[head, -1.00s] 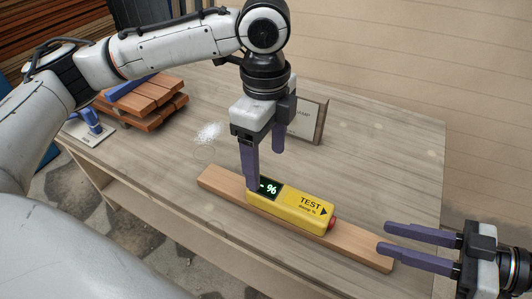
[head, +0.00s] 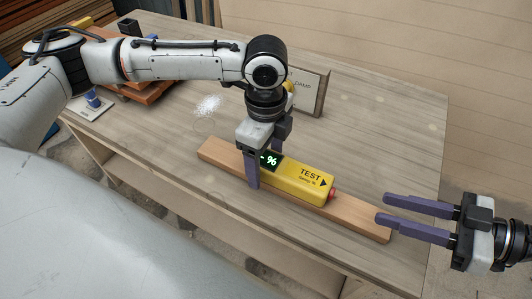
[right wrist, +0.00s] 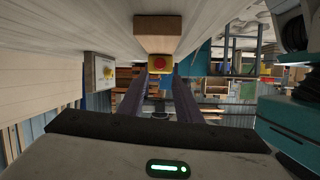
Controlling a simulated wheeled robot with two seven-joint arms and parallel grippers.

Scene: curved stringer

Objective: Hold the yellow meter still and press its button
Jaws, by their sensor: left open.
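The yellow meter (head: 312,181) lies on a wooden plank (head: 362,220), its dark display showing a % sign. Its red button (head: 334,194) is on its right end. My left gripper (head: 264,168) is open and lowered over the display end, one finger on the near side and the other partly hidden behind the meter. Whether the fingers touch it is unclear. My right gripper (head: 384,208) is open and empty, right of the button and apart from it. In the right wrist view, the red button (right wrist: 160,64) appears between the fingers, beside the plank's end (right wrist: 158,35).
The workbench (head: 180,149) is clear around the plank, with a whitish patch (head: 207,105) behind left. Stacked brown boards (head: 150,92) lie at the back left. The bench's right edge is near my right gripper.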

